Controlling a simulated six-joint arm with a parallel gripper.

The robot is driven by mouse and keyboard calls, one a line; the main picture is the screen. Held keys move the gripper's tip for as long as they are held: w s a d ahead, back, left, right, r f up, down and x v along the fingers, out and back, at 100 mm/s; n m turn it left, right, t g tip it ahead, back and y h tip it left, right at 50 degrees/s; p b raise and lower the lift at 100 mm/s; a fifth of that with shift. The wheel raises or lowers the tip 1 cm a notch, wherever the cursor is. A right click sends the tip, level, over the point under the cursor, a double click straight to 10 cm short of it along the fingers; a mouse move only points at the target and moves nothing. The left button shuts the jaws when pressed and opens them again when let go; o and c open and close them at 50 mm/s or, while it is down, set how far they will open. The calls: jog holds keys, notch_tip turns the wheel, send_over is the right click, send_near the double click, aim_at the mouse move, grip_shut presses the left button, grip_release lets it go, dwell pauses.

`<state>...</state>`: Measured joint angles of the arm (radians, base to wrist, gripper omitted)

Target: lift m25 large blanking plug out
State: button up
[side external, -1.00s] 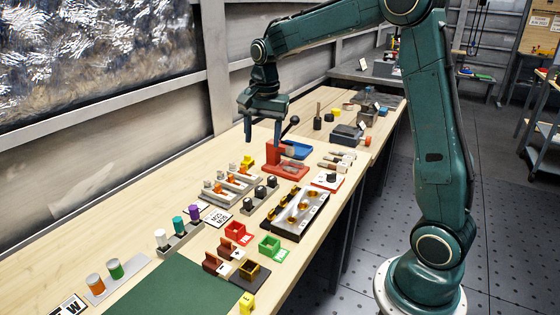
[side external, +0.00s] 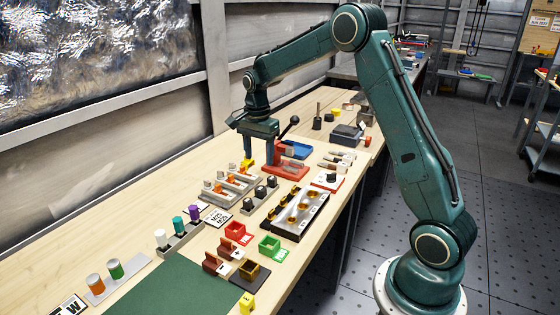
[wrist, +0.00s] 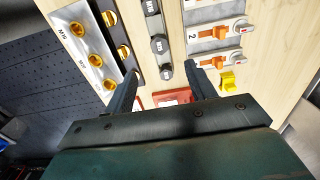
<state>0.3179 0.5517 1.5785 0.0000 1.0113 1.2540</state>
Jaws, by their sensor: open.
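The size markings are too small for me to tell which plug is the M25 large one. My gripper (side external: 259,160) is open and empty above the bench, beyond the far end of the strip. In the wrist view the near end of the strip lies between the fingertips (wrist: 163,70); no plug is visibly gripped.
A plate with brass fittings (side external: 318,200) stands right of the strip, and a holder with orange levers (side external: 222,190) left. A red fixture (side external: 288,172) with a black-knobbed lever is close to my gripper.

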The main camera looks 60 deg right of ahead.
send_over(260, 188)
jog(key=shift+f, duration=3.2)
jog(key=shift+s, duration=0.1)
jog(key=shift+f, duration=2.65)
jog(key=c, duration=1)
jog(key=shift+r, duration=0.2)
jog(key=shift+c, duration=0.2)
notch_tip(260, 188, up, 20)
jog(key=shift+f, duration=0.15)
